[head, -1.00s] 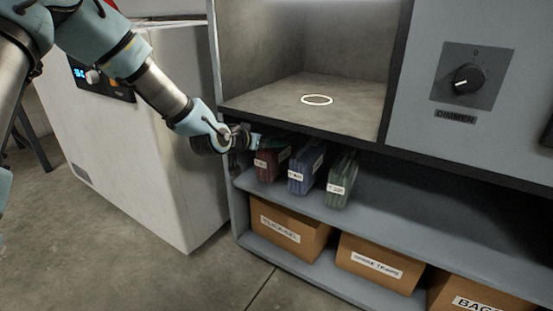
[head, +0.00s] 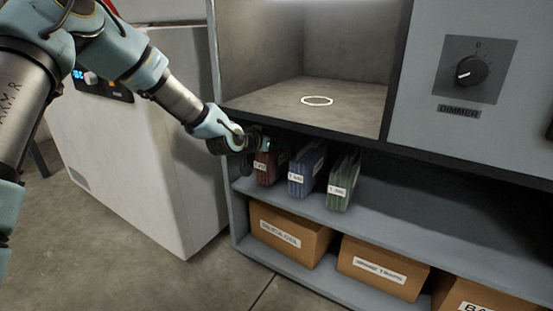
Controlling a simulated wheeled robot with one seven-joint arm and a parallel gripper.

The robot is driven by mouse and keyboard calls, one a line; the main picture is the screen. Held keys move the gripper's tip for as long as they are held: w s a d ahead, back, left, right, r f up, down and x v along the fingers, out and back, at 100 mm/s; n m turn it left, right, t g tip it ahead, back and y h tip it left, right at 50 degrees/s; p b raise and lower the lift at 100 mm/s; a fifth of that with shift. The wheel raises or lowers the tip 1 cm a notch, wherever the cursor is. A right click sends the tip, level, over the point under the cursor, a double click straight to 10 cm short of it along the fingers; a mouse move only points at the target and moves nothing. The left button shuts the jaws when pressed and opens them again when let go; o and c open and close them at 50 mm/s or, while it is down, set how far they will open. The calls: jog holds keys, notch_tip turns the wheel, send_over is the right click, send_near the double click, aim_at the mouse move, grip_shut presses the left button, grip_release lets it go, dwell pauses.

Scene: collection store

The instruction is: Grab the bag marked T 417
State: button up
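Three upright bags stand side by side on the shelf under the open compartment in the head view: a dark red one (head: 268,169) at the left, a blue one (head: 306,170) in the middle and a green one (head: 343,181) at the right. Each has a small white label on its front; the writing is too small to read surely, so I cannot tell which is T 417. My gripper (head: 262,145) is at the upper front of the red bag, just below the shelf's top edge. Its fingers are dark and partly hidden, and I cannot tell whether they touch the bag.
The shelf (head: 420,215) is bare right of the green bag. The compartment's dark lower edge runs just above my gripper. Labelled cardboard boxes (head: 285,236) stand on the bottom shelf. A white cabinet (head: 150,150) stands close at the left. A white ring (head: 317,101) lies in the compartment.

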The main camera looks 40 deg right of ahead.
grip_shut()
dwell(0.3)
jog(key=shift+r, duration=0.15)
